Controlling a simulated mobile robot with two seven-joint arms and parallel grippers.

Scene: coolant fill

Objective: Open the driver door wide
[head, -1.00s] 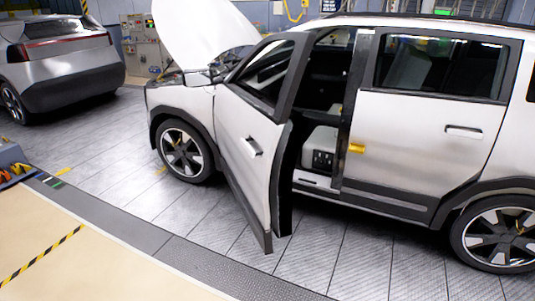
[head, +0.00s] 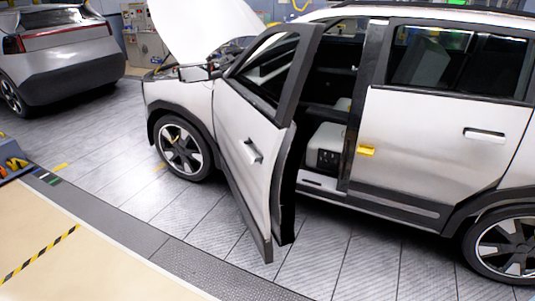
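The driver door (head: 248,142) of the white car stands swung well out from the body, hinged at its front edge behind the front wheel. Its dark handle (head: 252,151) is on the outer face, with nothing touching it. Through the door opening I see the dark cabin and a light seat base (head: 327,142). A yellow striker or latch piece (head: 365,151) shows on the body behind the opening. Neither of my grippers is in view.
The white car's hood (head: 203,28) is raised. A silver car (head: 62,55) stands at the left. A tan platform (head: 80,255) with a grey edge fills the lower left, with an orange-and-blue item (head: 12,160) at its side. The tiled floor (head: 205,215) beside the door is clear.

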